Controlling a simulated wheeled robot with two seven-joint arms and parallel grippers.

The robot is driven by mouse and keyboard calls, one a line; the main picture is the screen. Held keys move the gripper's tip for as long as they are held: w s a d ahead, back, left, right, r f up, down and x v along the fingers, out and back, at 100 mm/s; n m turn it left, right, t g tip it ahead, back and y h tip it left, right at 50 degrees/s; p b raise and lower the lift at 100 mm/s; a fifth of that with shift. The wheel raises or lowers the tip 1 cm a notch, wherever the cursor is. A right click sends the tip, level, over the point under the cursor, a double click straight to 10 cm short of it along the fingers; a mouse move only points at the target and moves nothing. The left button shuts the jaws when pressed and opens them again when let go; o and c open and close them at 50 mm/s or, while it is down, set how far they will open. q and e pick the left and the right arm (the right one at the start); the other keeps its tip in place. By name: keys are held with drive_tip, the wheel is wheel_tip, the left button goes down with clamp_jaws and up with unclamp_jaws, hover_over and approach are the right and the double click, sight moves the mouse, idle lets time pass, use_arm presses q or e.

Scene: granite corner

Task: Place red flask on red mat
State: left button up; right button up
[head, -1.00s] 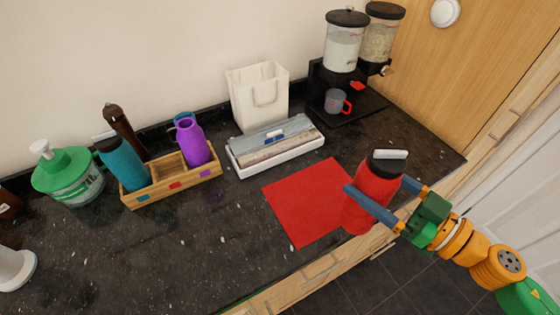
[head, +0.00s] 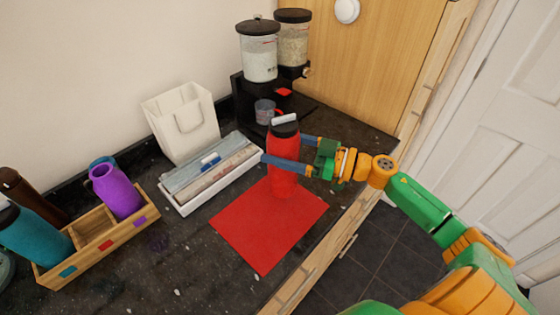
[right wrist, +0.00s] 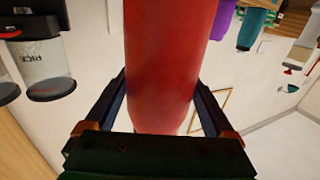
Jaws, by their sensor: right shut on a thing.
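The red flask (head: 284,172) with a black cap and a pale handle is upright between the fingers of my right gripper (head: 291,154). My right gripper is shut on its body; the flask also fills the middle of the right wrist view (right wrist: 168,65). The red mat (head: 262,232) lies flat on the dark counter. In the head view the flask's base overlaps the mat's far part; I cannot tell whether it touches the mat or hangs just above it. My left gripper is not in view.
A white tray with a long box (head: 208,172) lies left of the flask. A white bag-shaped holder (head: 183,122) and cereal dispensers (head: 258,52) stand behind. A wooden caddy (head: 96,240) with bottles is at left. The counter's front edge runs close to the mat's right.

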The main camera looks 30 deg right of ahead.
drive_tip(key=f, duration=0.1)
drive_tip(key=w+f, duration=0.1)
drive_tip(key=f, duration=0.2)
drive_tip(key=shift+w+d+f+b, duration=0.25)
drive_tip(key=shift+f+b, duration=0.05)
drive_tip(key=shift+s+f, duration=0.1)
drive_tip(key=o, duration=1.5)
drive_tip(key=shift+r, duration=0.2)
drive_tip(key=b+v, duration=0.2)
drive_tip(key=v, duration=1)
